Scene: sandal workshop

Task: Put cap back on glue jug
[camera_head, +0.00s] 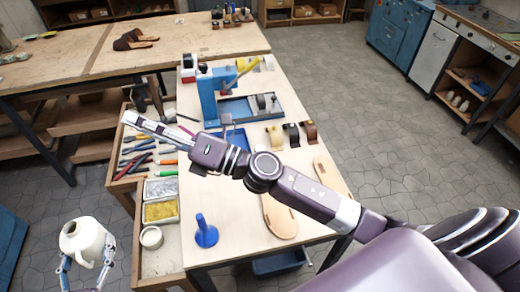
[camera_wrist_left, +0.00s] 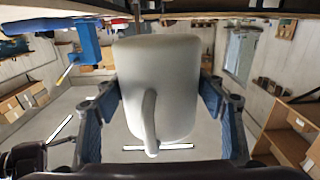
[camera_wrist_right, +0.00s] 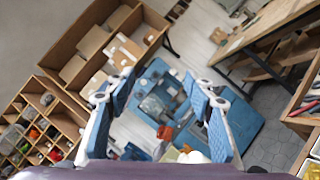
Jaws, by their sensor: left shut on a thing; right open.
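The white glue jug (camera_head: 92,240) is at the lower left of the head view, off the bench, with its dark open mouth showing and no cap on it. My left gripper (camera_head: 86,256) is shut around the jug body. In the left wrist view the jug (camera_wrist_left: 150,75) fills the space between the fingers, with its handle facing the camera. My right gripper (camera_head: 142,121) is open over the left edge of the bench, above the tool tray. Its fingers (camera_wrist_right: 152,92) show nothing held between the tips. I cannot make out the cap for certain in any view.
A blue funnel (camera_head: 206,234) stands on the light bench (camera_head: 228,215). A small white pot (camera_head: 151,238) sits on the side shelf, near trays of yellow (camera_head: 160,212) and silver pieces. A blue press (camera_head: 208,98) stands farther back. My right arm crosses above the bench.

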